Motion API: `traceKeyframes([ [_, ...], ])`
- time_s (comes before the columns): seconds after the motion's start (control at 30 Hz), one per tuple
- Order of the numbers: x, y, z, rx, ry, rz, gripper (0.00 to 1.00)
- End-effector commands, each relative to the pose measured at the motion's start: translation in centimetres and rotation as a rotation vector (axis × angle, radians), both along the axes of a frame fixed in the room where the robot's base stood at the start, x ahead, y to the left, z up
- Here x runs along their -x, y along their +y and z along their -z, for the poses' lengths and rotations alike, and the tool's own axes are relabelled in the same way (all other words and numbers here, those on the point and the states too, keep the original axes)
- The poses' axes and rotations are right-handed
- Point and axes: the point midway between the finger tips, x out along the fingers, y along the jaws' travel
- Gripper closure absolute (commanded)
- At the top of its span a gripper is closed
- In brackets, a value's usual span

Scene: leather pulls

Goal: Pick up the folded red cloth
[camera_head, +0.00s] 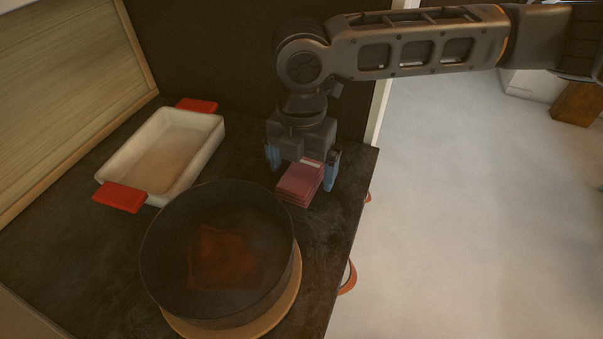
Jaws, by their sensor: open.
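The folded red cloth (297,187) lies as a small flat stack on the dark countertop, near its right edge. My gripper (302,178) points down over it with its blue fingers apart. One finger is at the left of the cloth and the other at its right. The gripper's body hides the cloth's far part. I cannot tell whether the fingers touch the cloth.
A large dark round pan (216,255) stands on a wooden round board (262,327), close in front of the cloth. A white baking dish (140,170) with red handle grips stands at the left. A dark wall rises behind. Open floor (470,200) lies right of the counter.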

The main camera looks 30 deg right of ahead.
Motion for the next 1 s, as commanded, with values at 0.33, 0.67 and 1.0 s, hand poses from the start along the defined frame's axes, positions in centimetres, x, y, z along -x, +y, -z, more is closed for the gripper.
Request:
traceKeyframes([
  [0.33,-0.01,0.00,0.05,0.000,0.000,0.000,0.14],
  [0.67,-0.02,-0.01,0.03,0.000,0.000,0.000,0.46],
  [1.0,-0.02,-0.01,0.02,-0.001,-0.001,0.000,0.61],
])
